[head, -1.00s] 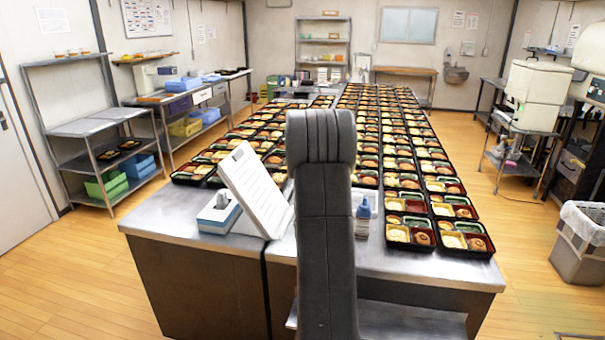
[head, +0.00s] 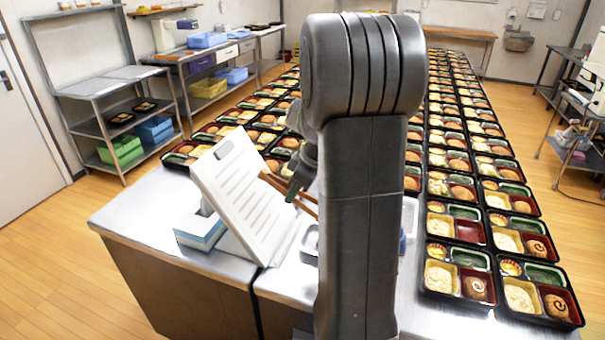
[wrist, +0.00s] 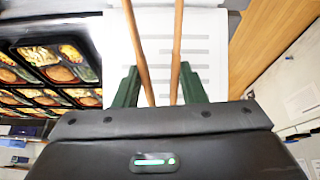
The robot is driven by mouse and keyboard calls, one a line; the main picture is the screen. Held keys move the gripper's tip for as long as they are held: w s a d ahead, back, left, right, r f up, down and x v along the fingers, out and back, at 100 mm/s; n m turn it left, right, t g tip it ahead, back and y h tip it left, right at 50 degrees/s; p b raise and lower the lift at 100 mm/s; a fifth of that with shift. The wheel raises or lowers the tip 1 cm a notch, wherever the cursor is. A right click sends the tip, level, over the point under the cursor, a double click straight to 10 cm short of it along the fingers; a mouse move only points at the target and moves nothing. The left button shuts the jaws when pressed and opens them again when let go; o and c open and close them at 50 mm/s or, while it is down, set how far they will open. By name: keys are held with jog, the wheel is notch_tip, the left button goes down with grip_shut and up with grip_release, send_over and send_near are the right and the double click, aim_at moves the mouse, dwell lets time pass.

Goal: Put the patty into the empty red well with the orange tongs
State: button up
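The orange tongs (head: 304,207) show as two thin wooden-looking arms beside the white board in the head view. In the wrist view the tongs (wrist: 178,45) run upward from between the green fingers of my gripper (wrist: 158,80), one arm against each finger. My gripper (head: 297,188) is shut on them, partly hidden behind my arm in the head view. An empty red well (head: 470,231) shows in a bento tray at right. Brown patties sit in neighbouring red wells, such as this patty (head: 475,288). A loose patty is not visible; my arm hides the table's middle.
A white lined board (head: 240,190) stands tilted at the table's left, beside a blue-and-white box (head: 200,228). A small metal tray (head: 309,243) is partly hidden behind my arm. Rows of bento trays fill the table. The front left steel surface (head: 130,215) is clear.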

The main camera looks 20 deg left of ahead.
notch_tip(320, 180, down, 3)
jog(key=shift+w+a+r+b, duration=0.1)
jog(key=shift+a+b, duration=0.05)
jog(key=shift+b, duration=0.7)
jog(key=shift+o, duration=0.8)
jog(key=shift+r, duration=0.15)
jog(key=shift+f+b, duration=1.7)
jog(key=shift+f, duration=0.1)
jog(key=shift+f, duration=0.1)
notch_tip(320, 180, down, 3)
jog(key=b, duration=0.3)
jog(key=shift+f, duration=0.1)
